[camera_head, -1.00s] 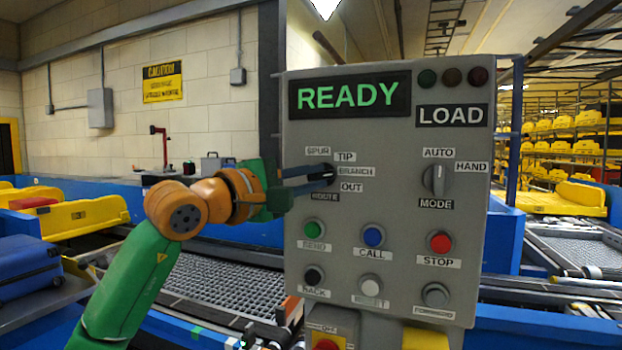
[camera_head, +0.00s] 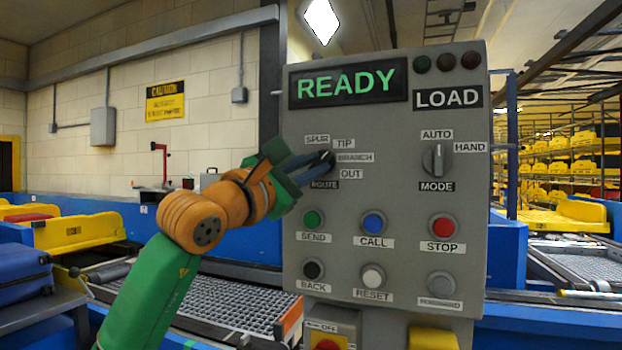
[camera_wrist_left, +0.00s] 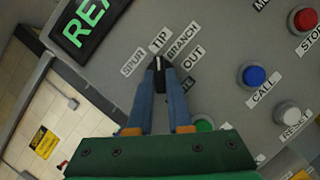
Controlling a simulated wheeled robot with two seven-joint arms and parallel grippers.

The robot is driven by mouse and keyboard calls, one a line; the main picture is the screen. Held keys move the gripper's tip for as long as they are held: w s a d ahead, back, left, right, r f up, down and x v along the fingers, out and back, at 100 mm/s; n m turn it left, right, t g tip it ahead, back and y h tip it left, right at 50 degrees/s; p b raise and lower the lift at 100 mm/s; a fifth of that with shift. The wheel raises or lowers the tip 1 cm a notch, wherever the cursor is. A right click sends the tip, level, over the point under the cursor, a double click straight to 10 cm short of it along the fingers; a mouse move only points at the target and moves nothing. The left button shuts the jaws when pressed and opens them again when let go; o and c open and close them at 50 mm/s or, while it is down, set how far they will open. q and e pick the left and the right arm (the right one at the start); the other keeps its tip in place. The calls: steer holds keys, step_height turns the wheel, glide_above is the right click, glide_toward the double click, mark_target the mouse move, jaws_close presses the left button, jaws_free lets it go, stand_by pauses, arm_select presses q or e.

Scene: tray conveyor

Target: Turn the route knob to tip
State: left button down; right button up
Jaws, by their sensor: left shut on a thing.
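The route knob (camera_head: 328,156) is a small black knob at the upper left of the grey control panel, ringed by the labels SPUR, TIP (camera_head: 343,143), BRANCH and OUT. My left gripper (camera_head: 322,160) reaches it from the left, its long blue fingers shut on the knob. In the left wrist view the knob (camera_wrist_left: 158,66) sits between the fingertips, with a pale mark on it pointing up toward TIP (camera_wrist_left: 158,43). The fingers partly cover the knob, so its exact setting is hard to tell. My right gripper is not in view.
The panel (camera_head: 385,290) also bears a mode knob (camera_head: 436,160), several push buttons and a READY display (camera_head: 349,83). The send button (camera_head: 312,219) is just below the left fingers. A mesh conveyor (camera_head: 220,294) runs behind my left arm.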

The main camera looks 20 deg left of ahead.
arm_select(q)
steer(key=shift+n, duration=0.5)
steer(key=c, duration=0.8)
jaws_free()
steer(key=shift+c, duration=0.2)
steer(key=shift+b, duration=0.3)
steer(key=b+v, duration=0.4)
steer(key=v, duration=0.3)
steer(key=shift+d, duration=0.15)
